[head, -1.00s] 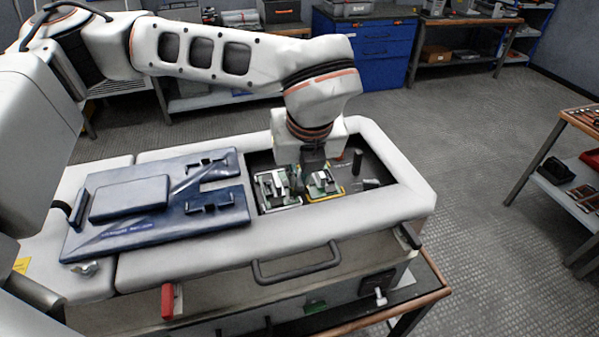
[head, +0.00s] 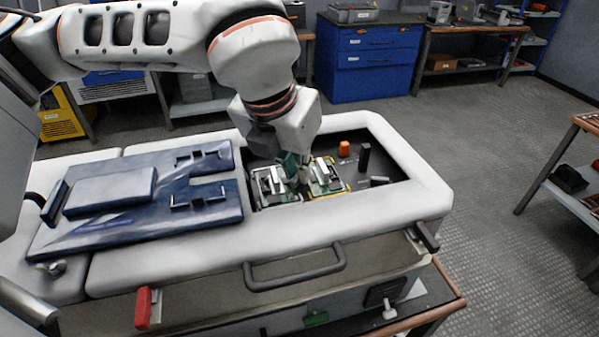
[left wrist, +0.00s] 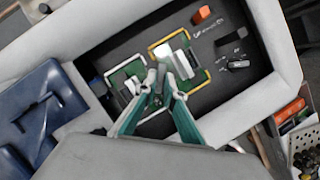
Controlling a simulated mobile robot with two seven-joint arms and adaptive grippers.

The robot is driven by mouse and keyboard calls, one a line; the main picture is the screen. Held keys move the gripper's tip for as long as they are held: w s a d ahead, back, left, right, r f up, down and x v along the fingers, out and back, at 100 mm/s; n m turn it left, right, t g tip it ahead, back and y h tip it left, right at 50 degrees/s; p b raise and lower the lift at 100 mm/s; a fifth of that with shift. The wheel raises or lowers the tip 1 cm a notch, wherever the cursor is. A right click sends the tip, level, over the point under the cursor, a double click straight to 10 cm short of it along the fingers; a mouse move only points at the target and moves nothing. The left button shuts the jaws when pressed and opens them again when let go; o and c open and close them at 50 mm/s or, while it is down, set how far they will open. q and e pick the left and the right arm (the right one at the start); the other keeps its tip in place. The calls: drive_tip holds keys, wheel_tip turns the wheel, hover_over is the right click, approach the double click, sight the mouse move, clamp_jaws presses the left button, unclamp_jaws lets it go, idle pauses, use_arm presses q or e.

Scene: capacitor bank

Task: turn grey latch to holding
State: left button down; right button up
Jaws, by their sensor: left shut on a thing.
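My left gripper (head: 303,178) reaches down into the open bay, between a white-framed module (head: 272,187) and a yellow-framed module (head: 328,178). In the left wrist view its teal fingers (left wrist: 166,78) come close together on a small grey part that looks like the grey latch. The fingers hide most of that part, so its turn position cannot be read. The white-framed module (left wrist: 128,85) and yellow-framed module (left wrist: 176,52) lie on either side of the fingertips. My right gripper is not in view.
An orange block (head: 344,148), an upright dark block (head: 364,157) and a low dark piece (head: 379,181) stand at the bay's right. The pale padded rim (head: 405,160) surrounds the bay. A blue cover (head: 130,200) lies to its left. A handle (head: 295,270) is in front.

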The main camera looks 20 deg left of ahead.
use_arm(q)
drive_tip(key=m, duration=0.1)
drive_tip(key=m+h, duration=0.1)
drive_tip(key=m, duration=0.2)
drive_tip(key=shift+a+f+g+h+b, duration=0.1)
drive_tip(key=shift+a+g+h+b, duration=0.2)
drive_tip(key=shift+g+b, duration=0.1)
drive_tip(key=shift+w+m+g+h, duration=0.1)
drive_tip(key=shift+m+g+h, duration=0.2)
drive_tip(key=shift+m, duration=0.9)
drive_tip(key=shift+w+m+g+h, duration=0.1)
drive_tip(key=shift+m+g+h, duration=0.15)
drive_tip(key=shift+m, duration=0.95)
drive_tip(key=c, duration=2.1)
unclamp_jaws()
drive_tip(key=shift+c, duration=0.2)
drive_tip(key=v, duration=1.2)
drive_tip(key=shift+a, duration=0.2)
